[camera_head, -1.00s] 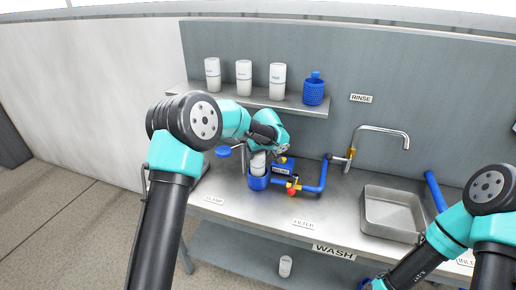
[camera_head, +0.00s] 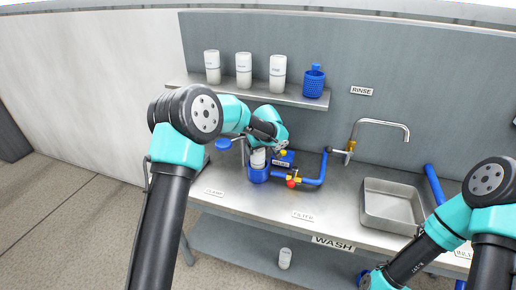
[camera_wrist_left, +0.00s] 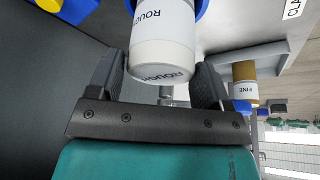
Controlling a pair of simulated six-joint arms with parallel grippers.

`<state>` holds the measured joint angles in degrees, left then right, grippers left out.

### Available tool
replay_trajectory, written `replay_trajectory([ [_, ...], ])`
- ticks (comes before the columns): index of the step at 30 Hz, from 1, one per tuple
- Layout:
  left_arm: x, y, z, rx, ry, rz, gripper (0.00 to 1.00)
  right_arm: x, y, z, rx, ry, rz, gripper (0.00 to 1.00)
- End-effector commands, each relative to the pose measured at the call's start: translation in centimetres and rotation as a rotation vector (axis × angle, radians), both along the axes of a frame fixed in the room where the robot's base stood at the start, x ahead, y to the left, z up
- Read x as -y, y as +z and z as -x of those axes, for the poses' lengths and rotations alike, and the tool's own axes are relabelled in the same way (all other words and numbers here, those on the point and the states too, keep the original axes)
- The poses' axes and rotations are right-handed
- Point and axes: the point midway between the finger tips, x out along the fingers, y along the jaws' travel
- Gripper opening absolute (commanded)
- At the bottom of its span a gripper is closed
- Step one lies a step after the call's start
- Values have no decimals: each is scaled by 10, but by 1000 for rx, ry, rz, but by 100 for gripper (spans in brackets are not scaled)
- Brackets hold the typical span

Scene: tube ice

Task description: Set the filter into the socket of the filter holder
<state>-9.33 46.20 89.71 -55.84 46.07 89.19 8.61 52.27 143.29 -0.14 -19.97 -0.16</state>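The filter (camera_head: 258,157) is a white cylinder; its side reads ROUGH in the left wrist view (camera_wrist_left: 162,40). It stands upright at the mouth of the blue filter holder (camera_head: 258,175) on the steel counter. The holder's blue rim shows around the filter's far end in the left wrist view (camera_wrist_left: 201,8). My left gripper (camera_head: 263,146) is at the filter's upper end. In the wrist view its fingers (camera_wrist_left: 160,75) lie close along both sides of the filter. How deep the filter sits is hidden. My right gripper is out of frame at the bottom right.
Blue pipe (camera_head: 313,182) with a red-knobbed valve (camera_head: 291,183) runs right from the holder to the tap (camera_head: 380,126). A sink basin (camera_head: 392,205) is at right. The front counter is clear.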

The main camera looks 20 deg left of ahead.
Motion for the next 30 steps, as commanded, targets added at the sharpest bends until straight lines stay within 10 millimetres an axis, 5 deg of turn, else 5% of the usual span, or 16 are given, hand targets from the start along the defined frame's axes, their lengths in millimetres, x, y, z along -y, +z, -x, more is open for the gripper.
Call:
replay_trajectory([
  [7,0,0,0,0,0,0,95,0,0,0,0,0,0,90],
  [17,1,3,1,0,0,0,95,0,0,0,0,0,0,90],
  [30,18,64,19,3,-1,1,95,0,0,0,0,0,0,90],
])
